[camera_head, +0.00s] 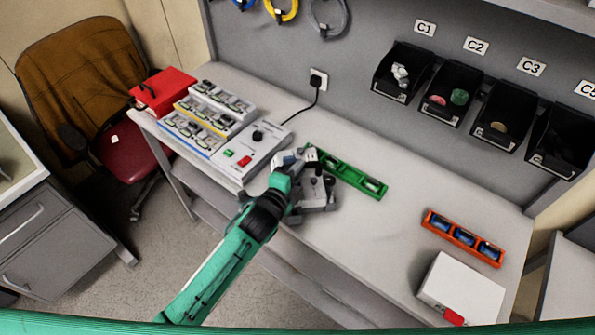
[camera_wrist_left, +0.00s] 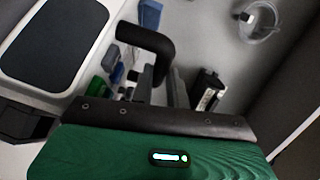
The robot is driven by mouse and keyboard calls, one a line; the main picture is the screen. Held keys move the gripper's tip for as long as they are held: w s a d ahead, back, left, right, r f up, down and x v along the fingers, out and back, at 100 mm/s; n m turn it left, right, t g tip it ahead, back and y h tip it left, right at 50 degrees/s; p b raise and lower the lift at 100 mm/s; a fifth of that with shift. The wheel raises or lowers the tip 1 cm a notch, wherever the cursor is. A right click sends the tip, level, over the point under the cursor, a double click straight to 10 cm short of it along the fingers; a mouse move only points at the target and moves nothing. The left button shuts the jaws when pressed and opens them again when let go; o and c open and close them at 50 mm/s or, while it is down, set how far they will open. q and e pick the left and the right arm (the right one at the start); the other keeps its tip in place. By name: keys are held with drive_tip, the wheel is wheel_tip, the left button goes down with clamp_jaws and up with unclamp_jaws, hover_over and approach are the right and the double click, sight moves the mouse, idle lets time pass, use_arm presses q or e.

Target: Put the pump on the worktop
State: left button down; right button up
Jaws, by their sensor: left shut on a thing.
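My left gripper (camera_head: 300,180) reaches over the front part of the worktop (camera_head: 385,235). It is shut on a small grey device (camera_head: 318,192), which looks like the pump; the arm and fingers partly cover it. I cannot tell whether the device touches the worktop. In the left wrist view, a dark curved finger or handle and grey parts show in the middle, too blurred to separate. My right gripper is not in view.
A green holder (camera_head: 350,173) lies just behind the gripper. A grey control box (camera_head: 252,150) and stepped racks stand to the left, with a red box (camera_head: 163,91). An orange holder (camera_head: 463,238) and white box (camera_head: 460,288) stand at right. The worktop between is clear.

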use_arm(q)
drive_tip(key=shift+d+f, duration=0.1)
drive_tip(key=shift+f, duration=0.15)
drive_tip(key=c, duration=1.8)
unclamp_jaws()
drive_tip(key=shift+f, duration=0.3)
drive_tip(key=o, duration=0.4)
drive_tip(key=shift+s, duration=0.1)
drive_tip(key=shift+o, duration=0.2)
drive_tip(key=shift+r, duration=0.15)
